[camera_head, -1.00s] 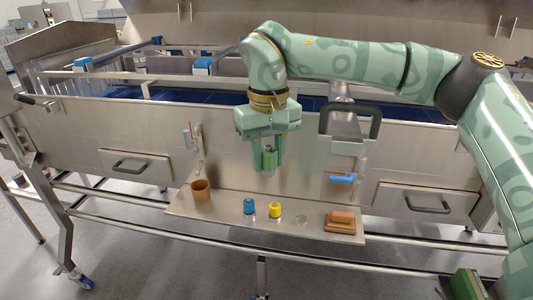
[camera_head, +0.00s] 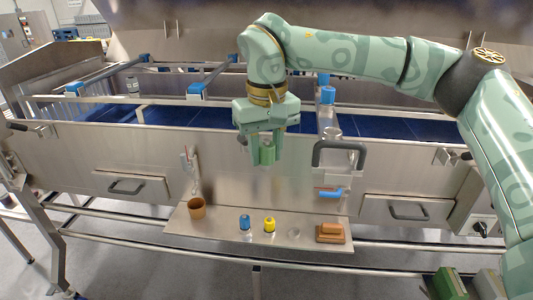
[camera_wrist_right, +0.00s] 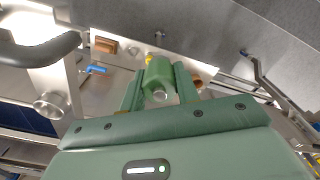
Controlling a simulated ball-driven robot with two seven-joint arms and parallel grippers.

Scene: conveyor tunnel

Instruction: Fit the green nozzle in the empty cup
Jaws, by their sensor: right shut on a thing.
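My right gripper (camera_head: 262,158) is shut on the green nozzle (camera_wrist_right: 158,76) and holds it in the air above the steel shelf (camera_head: 180,226). In the right wrist view the nozzle sits between the two fingers of the right gripper (camera_wrist_right: 159,88). A blue nozzle (camera_head: 245,221) and a yellow nozzle (camera_head: 269,224) stand in clear cups on the shelf. To their right is the empty clear cup (camera_head: 293,233), which also shows faintly in the right wrist view (camera_wrist_right: 133,51). My left gripper is out of view.
A brown pot (camera_head: 197,209) stands at the shelf's left end, and a brown block (camera_head: 330,233) lies right of the empty cup. A black handle (camera_head: 340,154) and a blue lever (camera_head: 331,193) stick out above the shelf's right part. The conveyor (camera_head: 170,115) runs behind.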

